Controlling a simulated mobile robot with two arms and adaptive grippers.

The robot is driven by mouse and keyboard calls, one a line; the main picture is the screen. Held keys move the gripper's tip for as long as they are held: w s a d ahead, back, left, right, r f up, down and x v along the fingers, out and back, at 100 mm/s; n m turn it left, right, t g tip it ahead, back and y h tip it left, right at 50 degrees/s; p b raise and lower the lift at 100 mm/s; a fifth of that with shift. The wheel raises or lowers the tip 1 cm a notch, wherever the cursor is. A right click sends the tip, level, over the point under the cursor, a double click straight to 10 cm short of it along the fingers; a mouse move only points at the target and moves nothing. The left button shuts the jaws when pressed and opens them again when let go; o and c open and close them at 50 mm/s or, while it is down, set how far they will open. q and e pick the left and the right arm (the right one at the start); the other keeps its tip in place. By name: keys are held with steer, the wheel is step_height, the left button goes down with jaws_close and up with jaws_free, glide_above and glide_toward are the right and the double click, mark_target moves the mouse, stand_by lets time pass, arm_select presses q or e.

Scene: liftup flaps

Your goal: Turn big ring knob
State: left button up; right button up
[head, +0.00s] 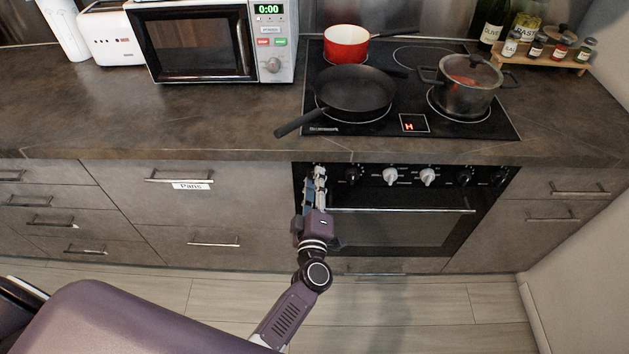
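A row of oven knobs runs along the black front panel under the counter. Two are light-coloured, a left light knob (390,176) and a right light knob (428,176), and several are black, such as the black knob (352,175). Their labels are too small to read, so I cannot tell which is the big ring knob. My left gripper (317,176) is raised at the left end of the panel, left of the nearest black knob. Its fingers are close together and cover that part of the panel; I cannot tell whether anything is between them. My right gripper is out of view.
The oven door handle (400,210) crosses below the knobs, right of my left gripper. Above, the cooktop (330,129) holds a black frying pan (355,90), a red saucepan (346,45) and a lidded pot (466,92). The pan's handle overhangs toward the counter front.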

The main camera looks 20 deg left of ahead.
arm_select(q)
steer(key=o, duration=0.3)
steer(key=shift+s, duration=0.1)
steer(key=v, duration=0.7)
steer(key=shift+s+d, duration=0.15)
stand_by(0.3)
